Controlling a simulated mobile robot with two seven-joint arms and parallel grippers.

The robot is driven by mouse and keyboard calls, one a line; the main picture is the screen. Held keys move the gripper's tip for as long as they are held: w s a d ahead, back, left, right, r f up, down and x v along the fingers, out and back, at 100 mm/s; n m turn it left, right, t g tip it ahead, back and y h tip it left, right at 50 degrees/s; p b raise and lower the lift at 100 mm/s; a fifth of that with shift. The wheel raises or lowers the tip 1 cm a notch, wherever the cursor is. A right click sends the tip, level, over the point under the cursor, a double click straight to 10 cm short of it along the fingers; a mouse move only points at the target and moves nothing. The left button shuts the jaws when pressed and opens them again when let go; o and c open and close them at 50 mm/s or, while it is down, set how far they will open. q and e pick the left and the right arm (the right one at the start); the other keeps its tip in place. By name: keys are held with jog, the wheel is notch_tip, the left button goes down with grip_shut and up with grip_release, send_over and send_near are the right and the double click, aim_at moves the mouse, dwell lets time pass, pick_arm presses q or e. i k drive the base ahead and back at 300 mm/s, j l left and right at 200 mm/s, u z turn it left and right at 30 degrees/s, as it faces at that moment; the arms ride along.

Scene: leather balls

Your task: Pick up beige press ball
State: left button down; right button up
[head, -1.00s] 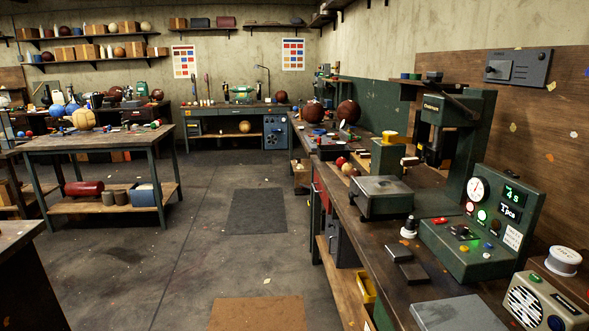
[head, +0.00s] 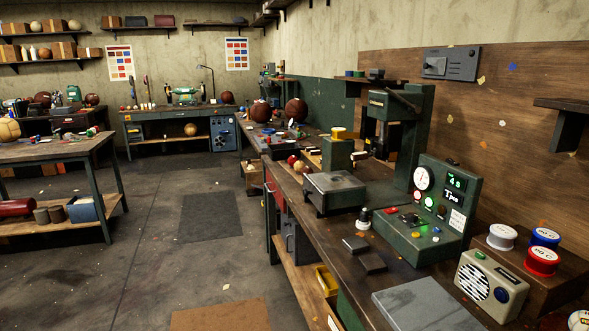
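A small beige ball (head: 299,166) sits on the right-hand workbench (head: 335,265), beside a red ball (head: 292,159) and left of the green press (head: 412,145). A third tan ball (head: 190,129) rests on the lower shelf of the back bench. I cannot tell for certain which one is the press ball. Neither of my grippers is in view.
A green control box (head: 440,210), a radio (head: 490,285) and several spools (head: 542,260) crowd the right bench. A grey metal box (head: 334,187) stands near the beige ball. The floor (head: 140,265) between the left table (head: 55,147) and the right bench is open.

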aim_at(298, 166)
jog(key=k+u, duration=0.15)
jog(key=k, duration=0.5)
jog(key=i+j+u, duration=0.1)
jog(key=u, duration=0.3)
jog(key=i+u, duration=0.2)
jog(key=u, duration=0.2)
jog(key=i+l, duration=0.15)
jog(key=i, duration=0.5)
jog(key=i+l, duration=0.1)
jog(key=i, duration=0.55)
jog(key=i+l, duration=0.15)
jog(key=i, duration=2.5)
jog(key=i+j+z, duration=0.1)
jog(key=i+z, duration=0.3)
jog(key=i+j+z, duration=0.15)
jog(key=i+z, duration=0.25)
jog(key=k, duration=0.1)
